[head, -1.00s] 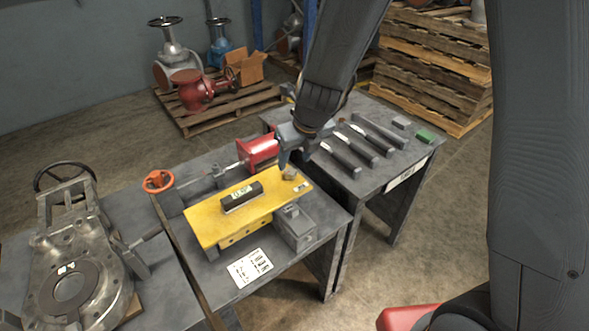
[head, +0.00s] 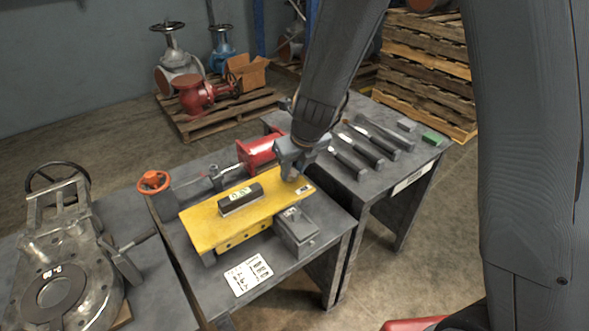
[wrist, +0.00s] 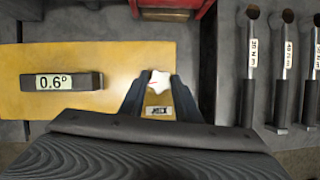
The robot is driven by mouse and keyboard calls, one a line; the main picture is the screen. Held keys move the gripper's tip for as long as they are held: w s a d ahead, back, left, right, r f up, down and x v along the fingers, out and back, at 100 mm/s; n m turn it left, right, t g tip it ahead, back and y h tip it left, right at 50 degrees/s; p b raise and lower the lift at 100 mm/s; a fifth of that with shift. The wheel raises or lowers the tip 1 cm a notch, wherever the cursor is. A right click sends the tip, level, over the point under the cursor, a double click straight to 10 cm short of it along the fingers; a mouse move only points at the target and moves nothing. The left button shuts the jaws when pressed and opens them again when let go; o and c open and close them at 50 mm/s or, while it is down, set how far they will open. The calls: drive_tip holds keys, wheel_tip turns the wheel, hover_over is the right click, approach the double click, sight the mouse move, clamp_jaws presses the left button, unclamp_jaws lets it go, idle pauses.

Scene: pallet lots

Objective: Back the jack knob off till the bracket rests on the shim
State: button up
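The yellow bracket plate (head: 205,228) lies on the grey bench, and a black digital level (head: 240,200) sits on it. In the wrist view the level (wrist: 55,82) reads 0.6°. The pale star-shaped jack knob (wrist: 158,79) is near the plate's right end, behind a small label (wrist: 158,111). My gripper (wrist: 158,84) is open, with one dark finger on each side of the knob and small gaps showing. In the head view my gripper (head: 289,177) hides the knob. I cannot make out the shim or the plate's underside.
A grey box (head: 296,235) stands against the plate's front edge, near a printed card (head: 248,275). A red cylinder (head: 260,150) and orange handwheel (head: 154,182) are behind the plate. Several dark-handled tools (head: 365,150) lie on the right-hand bench. A metal valve body (head: 70,260) is at left.

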drive_tip(key=shift+c, duration=1.1)
drive_tip(key=shift+d, duration=0.1)
drive_tip(key=shift+w+f+n+b, duration=0.1)
drive_tip(key=shift+n+b, duration=0.3)
drive_tip(key=shift+b, duration=0.25)
